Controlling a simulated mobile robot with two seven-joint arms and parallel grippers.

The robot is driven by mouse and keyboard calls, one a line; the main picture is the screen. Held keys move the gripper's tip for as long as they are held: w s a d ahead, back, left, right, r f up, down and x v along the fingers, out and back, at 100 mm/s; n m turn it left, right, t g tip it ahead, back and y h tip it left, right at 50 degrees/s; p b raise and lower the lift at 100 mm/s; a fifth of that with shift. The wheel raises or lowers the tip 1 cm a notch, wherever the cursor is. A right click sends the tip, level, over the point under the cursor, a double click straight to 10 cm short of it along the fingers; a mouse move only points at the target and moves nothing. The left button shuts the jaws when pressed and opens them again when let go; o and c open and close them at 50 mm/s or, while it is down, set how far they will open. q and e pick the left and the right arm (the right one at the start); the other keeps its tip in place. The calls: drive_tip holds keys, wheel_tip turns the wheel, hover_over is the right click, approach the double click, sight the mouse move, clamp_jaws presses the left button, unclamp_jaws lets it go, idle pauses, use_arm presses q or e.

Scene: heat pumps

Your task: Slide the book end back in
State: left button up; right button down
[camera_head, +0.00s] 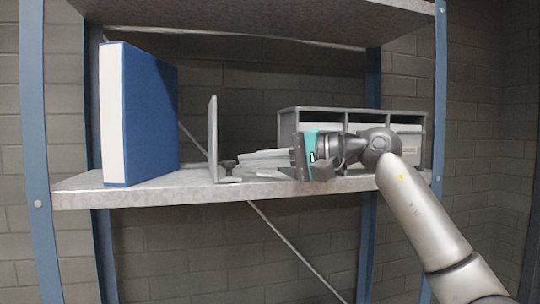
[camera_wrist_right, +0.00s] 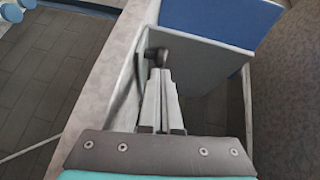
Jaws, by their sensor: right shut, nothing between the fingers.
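The book end (camera_head: 213,135) is a thin grey upright plate standing at the shelf's front, with a short foot and a dark knob (camera_head: 228,165) on its right side. In the right wrist view the book end (camera_wrist_right: 205,52) stands ahead of the fingers, and the knob (camera_wrist_right: 158,54) is just beyond their tips. My right gripper (camera_head: 244,160) points left at the book end's right side, low over the shelf. Its fingers (camera_wrist_right: 158,78) are shut and empty; whether they touch the knob I cannot tell. My left gripper is not in view.
A large blue binder (camera_head: 150,115) stands upright left of the book end, with a gap between. A grey compartment box (camera_head: 350,112) stands behind my right gripper. The metal shelf (camera_head: 90,197) has a front edge and blue posts (camera_head: 33,100); another shelf is above.

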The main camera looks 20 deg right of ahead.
sight(211, 183)
drive_tip(key=shift+a, duration=0.1)
drive_tip(key=a, duration=0.7)
drive_tip(key=shift+a, duration=0.35)
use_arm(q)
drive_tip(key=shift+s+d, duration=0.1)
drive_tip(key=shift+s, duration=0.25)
